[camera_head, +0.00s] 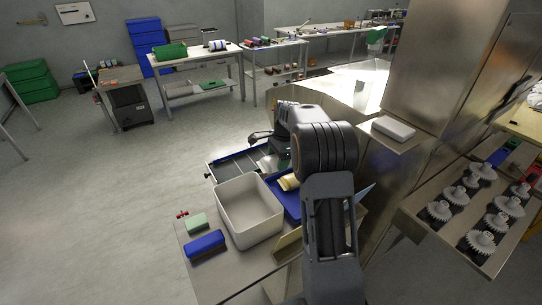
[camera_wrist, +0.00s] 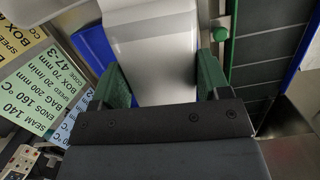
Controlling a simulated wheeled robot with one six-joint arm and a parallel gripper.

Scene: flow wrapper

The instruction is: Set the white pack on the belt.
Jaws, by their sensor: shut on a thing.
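In the wrist view, my gripper (camera_wrist: 163,76) has its green fingers shut on the sides of a smooth white pack (camera_wrist: 155,62). The pack extends upward in the picture, away from the palm. A dark, segmented belt (camera_wrist: 268,68) with a green edge and a blue edge lies to the right of the pack, apart from it in the picture. A belt with blue sides (camera_head: 236,166) shows to the left of my wrist there.
A pale bin (camera_head: 248,212), a blue block (camera_head: 205,244) and a green block (camera_head: 196,223) are on the near bench. Another white block (camera_head: 393,127) lies on the metal machine at right. Printed label cards (camera_wrist: 50,95) are left of my gripper.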

